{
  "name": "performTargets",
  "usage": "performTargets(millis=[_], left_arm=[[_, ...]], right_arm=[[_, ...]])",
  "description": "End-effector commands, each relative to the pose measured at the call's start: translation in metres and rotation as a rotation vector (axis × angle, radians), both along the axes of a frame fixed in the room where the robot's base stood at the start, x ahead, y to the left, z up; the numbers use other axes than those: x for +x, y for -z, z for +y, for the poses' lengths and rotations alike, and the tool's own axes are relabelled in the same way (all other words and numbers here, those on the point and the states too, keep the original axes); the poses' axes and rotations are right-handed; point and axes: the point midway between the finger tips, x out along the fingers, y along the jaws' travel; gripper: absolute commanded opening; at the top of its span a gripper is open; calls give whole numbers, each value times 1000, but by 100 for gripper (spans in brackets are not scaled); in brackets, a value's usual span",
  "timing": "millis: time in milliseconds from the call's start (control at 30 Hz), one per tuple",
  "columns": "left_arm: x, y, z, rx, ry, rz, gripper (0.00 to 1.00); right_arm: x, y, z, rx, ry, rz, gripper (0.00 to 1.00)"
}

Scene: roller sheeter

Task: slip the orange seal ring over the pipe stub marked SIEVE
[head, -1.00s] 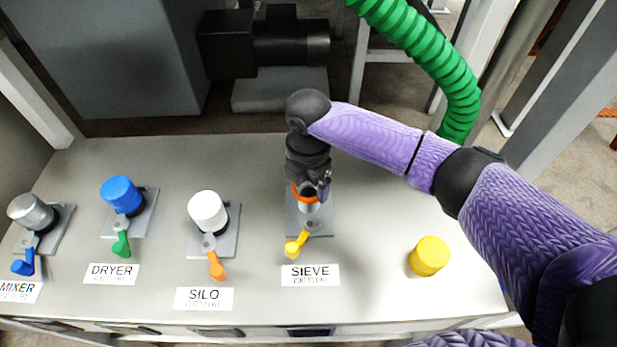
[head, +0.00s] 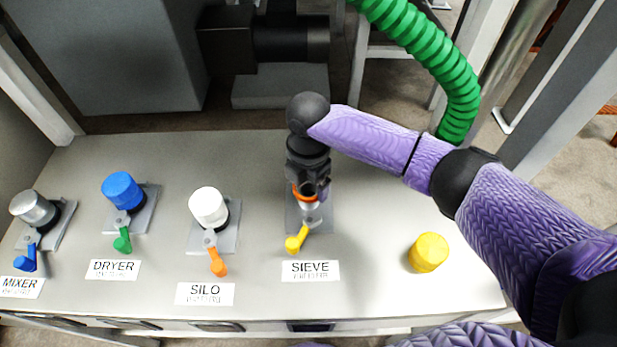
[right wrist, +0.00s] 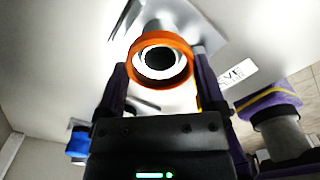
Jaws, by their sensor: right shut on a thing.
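The orange seal ring (head: 298,195) is between the fingers of my right gripper (head: 312,192), which points down at the SIEVE stub. The metal pipe stub marked SIEVE (head: 310,207) shows just below the ring, behind the SIEVE label (head: 310,271). In the right wrist view the ring (right wrist: 134,62) is held between both fingers, and the stub's pale rim and dark bore (right wrist: 157,60) appear inside it, roughly centred. I cannot tell whether the ring is around the stub's end or just above it. My left gripper is not in view.
A yellow lever (head: 297,243) is at the SIEVE stub's front. A loose yellow cap (head: 428,252) lies on the right.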

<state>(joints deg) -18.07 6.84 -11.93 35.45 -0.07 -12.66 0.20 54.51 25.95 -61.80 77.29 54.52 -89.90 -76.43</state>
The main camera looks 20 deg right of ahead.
Motion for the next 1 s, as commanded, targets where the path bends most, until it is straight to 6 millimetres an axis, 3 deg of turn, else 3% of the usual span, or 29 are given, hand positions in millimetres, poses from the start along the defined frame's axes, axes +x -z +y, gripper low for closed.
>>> performTargets(millis=[767, 800, 833, 1000], left_arm=[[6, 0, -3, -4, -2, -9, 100], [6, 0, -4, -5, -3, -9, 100], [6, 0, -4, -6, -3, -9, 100], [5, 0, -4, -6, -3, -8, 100]], right_arm=[[0, 11, 0, 0, 0, 1, 32], [0, 11, 0, 0, 0, 1, 94], [0, 11, 0, 0, 0, 1, 100], [0, 11, 0, 0, 0, 0, 100]])
